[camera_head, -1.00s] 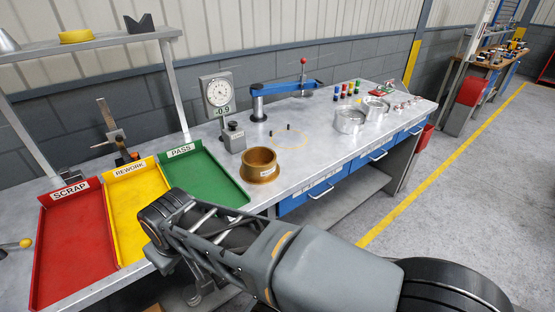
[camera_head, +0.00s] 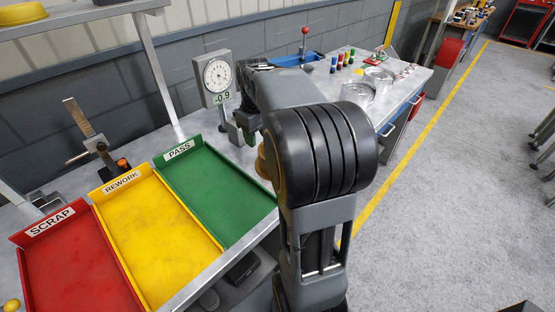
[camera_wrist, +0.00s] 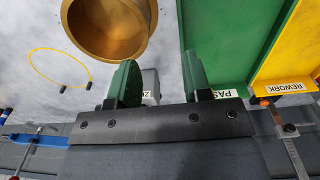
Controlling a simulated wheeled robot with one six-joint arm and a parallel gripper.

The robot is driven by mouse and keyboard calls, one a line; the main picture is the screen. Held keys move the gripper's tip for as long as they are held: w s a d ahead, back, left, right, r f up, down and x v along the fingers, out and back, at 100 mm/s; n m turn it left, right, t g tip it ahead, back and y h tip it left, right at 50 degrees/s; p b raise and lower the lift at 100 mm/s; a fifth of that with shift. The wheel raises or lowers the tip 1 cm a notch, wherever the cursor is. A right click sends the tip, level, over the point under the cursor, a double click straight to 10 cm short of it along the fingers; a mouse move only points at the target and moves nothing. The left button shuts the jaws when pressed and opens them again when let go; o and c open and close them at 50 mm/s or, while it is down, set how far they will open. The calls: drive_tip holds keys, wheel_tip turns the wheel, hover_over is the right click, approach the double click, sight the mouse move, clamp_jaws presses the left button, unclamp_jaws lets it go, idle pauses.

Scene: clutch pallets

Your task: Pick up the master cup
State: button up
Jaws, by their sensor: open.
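The brass-coloured cup (camera_wrist: 108,50), which I take for the master cup, shows its round open mouth at the top of the wrist view, cut off by the edge. In the head view only a sliver of the cup (camera_head: 262,163) shows behind my arm. My gripper (camera_wrist: 160,82) is open, with two green fingers apart and nothing held between them. The cup is beyond the fingertips, up and to the left in the wrist view, not touching them. In the head view my arm hides most of the gripper.
A dial gauge (camera_head: 217,78) stands close to my wrist, and a grey block marked with a label (camera_wrist: 151,84) shows behind the fingers. The green PASS tray (camera_head: 225,195), yellow REWORK tray (camera_head: 160,235) and red SCRAP tray (camera_head: 80,270) lie left. Silver rings (camera_head: 378,76) stand farther right.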

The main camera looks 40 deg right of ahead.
drive_tip(key=shift+w+d+f, duration=0.2)
drive_tip(key=shift+d+f, duration=0.2)
drive_tip(key=shift+d, duration=0.25)
drive_tip(key=shift+w+d+f, duration=0.15)
drive_tip(key=shift+d+f, duration=0.2)
drive_tip(key=shift+d, duration=0.25)
wheel_tip(320, 180, down, 6)
drive_tip(key=shift+f, duration=0.25)
drive_tip(key=shift+w+d+f+p, duration=0.1)
drive_tip(key=shift+f+p, duration=0.05)
drive_tip(key=shift+f, duration=1.4)
drive_tip(key=shift+d+f+p, duration=0.1)
drive_tip(key=shift+f+p, duration=0.05)
drive_tip(key=shift+f, duration=1.4)
drive_tip(key=shift+c, duration=0.4)
clamp_jaws()
drive_tip(key=shift+w+r, duration=0.1)
drive_tip(key=shift+r, duration=0.05)
